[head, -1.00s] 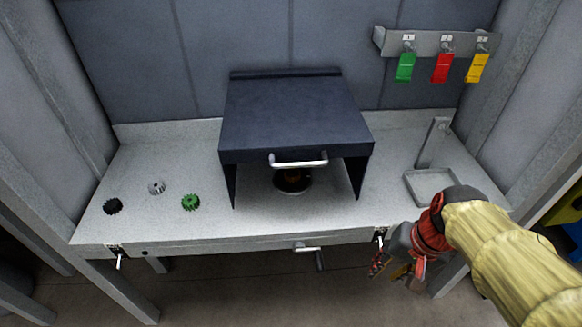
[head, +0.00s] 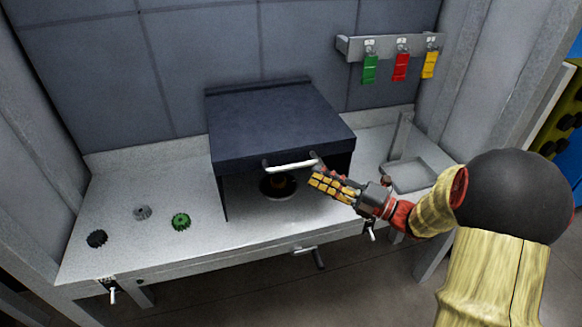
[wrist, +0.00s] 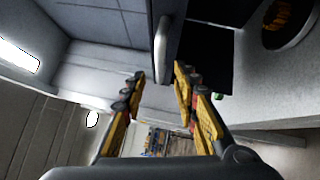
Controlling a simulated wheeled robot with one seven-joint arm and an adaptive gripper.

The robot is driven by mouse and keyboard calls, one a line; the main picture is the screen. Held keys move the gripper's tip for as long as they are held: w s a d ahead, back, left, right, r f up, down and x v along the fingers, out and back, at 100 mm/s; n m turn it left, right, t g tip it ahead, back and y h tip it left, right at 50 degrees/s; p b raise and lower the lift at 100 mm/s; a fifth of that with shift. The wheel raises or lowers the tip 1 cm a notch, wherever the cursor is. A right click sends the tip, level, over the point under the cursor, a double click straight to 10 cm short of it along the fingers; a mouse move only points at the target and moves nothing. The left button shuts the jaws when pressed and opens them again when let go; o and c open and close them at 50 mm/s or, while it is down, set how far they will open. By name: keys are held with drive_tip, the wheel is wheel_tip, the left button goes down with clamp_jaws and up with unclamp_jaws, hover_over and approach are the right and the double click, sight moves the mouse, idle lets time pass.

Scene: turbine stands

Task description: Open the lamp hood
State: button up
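The lamp hood (head: 275,122) is a dark blue-grey box lid on the bench, with a light bar handle (head: 288,166) along its front edge. The hood is down. A round lamp base (head: 268,193) shows partly beneath it. My gripper (head: 314,169) is at the right end of the handle, with its yellow-and-black fingers spread. In the wrist view, my gripper (wrist: 160,74) is open and empty. The handle (wrist: 162,36) lies just beyond the fingertips, roughly in line with the gap between them. I see no clear contact.
Black, grey and green gears (head: 181,222) stand on the bench at left. A shallow grey tray (head: 410,190) lies at right. Green, red and yellow tags (head: 400,67) hang from a wall rail. Another handle (head: 310,252) and switches are on the bench's front edge.

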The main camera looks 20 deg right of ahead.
sight(295, 166)
drive_tip(key=shift+m, duration=0.4)
drive_tip(key=shift+b+x, duration=1.3)
drive_tip(key=shift+x, duration=2.65)
drive_tip(key=shift+s+a, duration=0.1)
drive_tip(key=shift+c, duration=0.8)
clamp_jaws()
